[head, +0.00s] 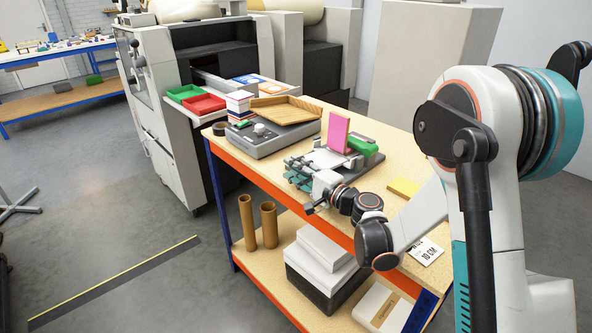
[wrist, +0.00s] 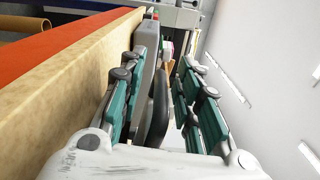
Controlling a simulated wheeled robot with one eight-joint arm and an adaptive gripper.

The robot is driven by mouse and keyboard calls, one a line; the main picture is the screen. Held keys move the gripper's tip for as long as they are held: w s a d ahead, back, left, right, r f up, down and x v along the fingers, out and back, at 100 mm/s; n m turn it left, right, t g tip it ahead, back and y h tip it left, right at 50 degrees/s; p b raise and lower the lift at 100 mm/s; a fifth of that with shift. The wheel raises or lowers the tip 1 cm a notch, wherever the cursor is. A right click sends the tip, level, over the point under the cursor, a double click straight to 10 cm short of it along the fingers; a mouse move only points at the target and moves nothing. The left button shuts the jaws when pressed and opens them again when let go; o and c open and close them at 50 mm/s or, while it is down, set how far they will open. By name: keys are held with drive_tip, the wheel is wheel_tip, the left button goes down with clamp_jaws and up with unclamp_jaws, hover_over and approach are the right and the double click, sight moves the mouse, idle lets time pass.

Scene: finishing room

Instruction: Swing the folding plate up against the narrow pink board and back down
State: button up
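The narrow pink board (head: 339,130) stands upright on the workbench in the head view, beside a green block. A light, flat plate (head: 325,157), which looks like the folding plate, lies low in front of it, partly hidden by my gripper.
A grey device (head: 262,138) carrying a wooden tray (head: 285,108) stands left on the bench. The green block (head: 362,145) is right of the pink board. A yellow pad (head: 403,187) lies farther right. Cardboard tubes (head: 247,222) and boxes fill the lower shelf.

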drive_tip(key=shift+d, duration=0.1)
drive_tip(key=v, duration=1.2)
